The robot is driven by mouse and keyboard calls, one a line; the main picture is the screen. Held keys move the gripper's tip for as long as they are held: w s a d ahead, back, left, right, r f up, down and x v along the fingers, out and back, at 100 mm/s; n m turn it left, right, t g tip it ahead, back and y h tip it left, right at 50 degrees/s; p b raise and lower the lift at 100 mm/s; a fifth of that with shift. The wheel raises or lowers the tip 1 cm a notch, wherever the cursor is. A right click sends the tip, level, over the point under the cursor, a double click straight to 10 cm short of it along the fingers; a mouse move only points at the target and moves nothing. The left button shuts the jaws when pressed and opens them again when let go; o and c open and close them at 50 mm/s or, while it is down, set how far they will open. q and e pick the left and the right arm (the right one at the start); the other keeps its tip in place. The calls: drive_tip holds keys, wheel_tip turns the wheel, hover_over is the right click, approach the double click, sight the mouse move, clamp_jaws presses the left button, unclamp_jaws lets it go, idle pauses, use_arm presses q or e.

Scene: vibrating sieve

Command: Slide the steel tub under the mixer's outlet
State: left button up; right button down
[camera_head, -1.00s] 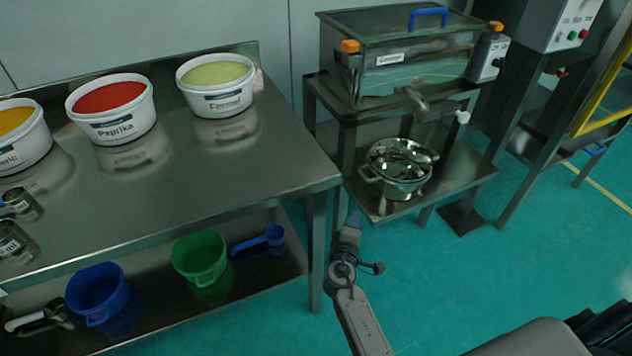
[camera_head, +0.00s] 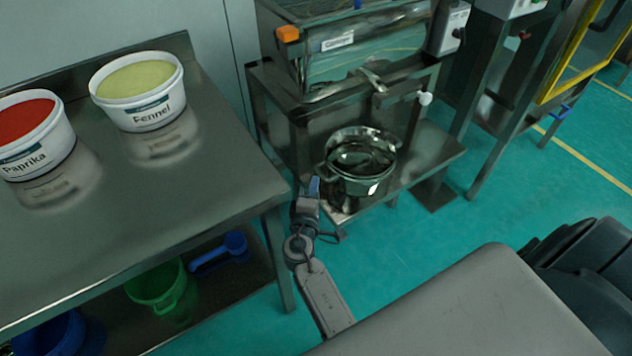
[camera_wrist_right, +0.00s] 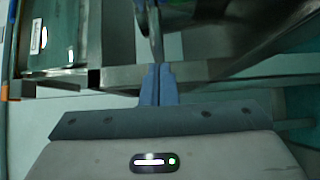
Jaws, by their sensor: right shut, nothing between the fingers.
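The shiny steel tub (camera_head: 352,184) stands upright on the low shelf of the mixer's stand in the head view. The mixer (camera_head: 350,62) is a steel box with an orange corner, and its outlet (camera_head: 372,80) sticks out at the front, above the tub. From this angle I cannot tell whether the tub is exactly under it. My right gripper (camera_head: 314,186) is shut and empty at the tub's left, close to its side; contact cannot be made out. Its closed blue fingers also show in the right wrist view (camera_wrist_right: 158,72). My left gripper is not in view.
A steel table with a fennel bucket (camera_head: 140,92) and a paprika bucket (camera_head: 33,135) stands at the left. A green bucket (camera_head: 160,290) and a blue scoop (camera_head: 222,252) lie on its lower shelf.

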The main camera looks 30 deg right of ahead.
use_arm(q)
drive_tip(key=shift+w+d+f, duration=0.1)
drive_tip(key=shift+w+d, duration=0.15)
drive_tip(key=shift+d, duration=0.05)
use_arm(e)
drive_tip(key=shift+w+d, duration=0.1)
drive_tip(key=shift+w, duration=0.05)
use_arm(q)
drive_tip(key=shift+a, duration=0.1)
use_arm(e)
drive_tip(key=shift+r, duration=0.1)
